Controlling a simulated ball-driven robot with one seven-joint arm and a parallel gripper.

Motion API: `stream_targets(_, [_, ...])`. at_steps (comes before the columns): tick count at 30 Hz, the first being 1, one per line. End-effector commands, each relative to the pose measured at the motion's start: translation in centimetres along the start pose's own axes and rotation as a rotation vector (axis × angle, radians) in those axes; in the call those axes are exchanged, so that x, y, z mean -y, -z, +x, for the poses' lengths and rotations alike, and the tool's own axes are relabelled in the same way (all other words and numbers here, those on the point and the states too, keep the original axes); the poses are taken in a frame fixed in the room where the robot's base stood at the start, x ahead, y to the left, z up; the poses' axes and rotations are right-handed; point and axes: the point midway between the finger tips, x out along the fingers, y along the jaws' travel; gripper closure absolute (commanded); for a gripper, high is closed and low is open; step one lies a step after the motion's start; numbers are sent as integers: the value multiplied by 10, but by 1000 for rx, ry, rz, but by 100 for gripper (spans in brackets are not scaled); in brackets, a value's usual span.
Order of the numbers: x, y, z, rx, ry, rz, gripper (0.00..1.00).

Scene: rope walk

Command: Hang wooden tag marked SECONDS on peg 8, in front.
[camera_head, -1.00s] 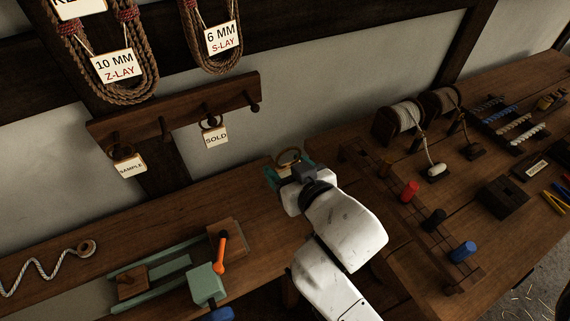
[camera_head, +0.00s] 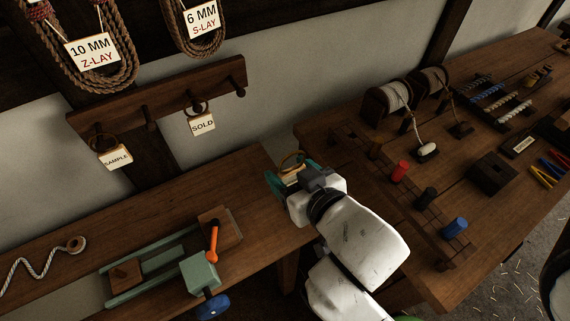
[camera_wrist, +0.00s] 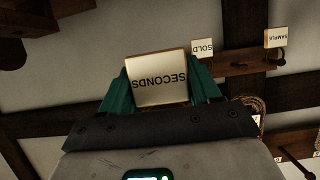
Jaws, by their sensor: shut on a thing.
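My gripper (camera_head: 288,179) is shut on the wooden tag marked SECONDS (camera_wrist: 157,78). In the wrist view the tag's lettering is upside down between the two teal jaws. In the head view the tag (camera_head: 293,169) is mostly hidden by the gripper, and its ring shows above. The dark wooden peg rail (camera_head: 172,90) is on the wall, up and left of my gripper and apart from it. Two pegs hold tags, SAMPLE (camera_head: 114,157) and SOLD (camera_head: 203,125). A bare peg (camera_head: 149,117) stands between them, and another bare peg (camera_head: 239,89) is at the right end. No peg numbers are legible.
Rope coils with signs hang above the rail. Below is a bench with a green vise-like device (camera_head: 160,268) and a white rope (camera_head: 35,266). The right bench carries coloured pegs (camera_head: 400,171), spools (camera_head: 392,98) and tools. The wall between rail and gripper is clear.

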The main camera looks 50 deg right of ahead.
Motion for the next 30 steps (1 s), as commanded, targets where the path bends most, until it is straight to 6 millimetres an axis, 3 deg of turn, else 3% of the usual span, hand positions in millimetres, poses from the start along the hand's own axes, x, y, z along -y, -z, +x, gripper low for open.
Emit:
stream_targets(18, [0,-16,-40,2,-1,0,67])
stream_targets(30, [0,-17,-42,0,0,0,67])
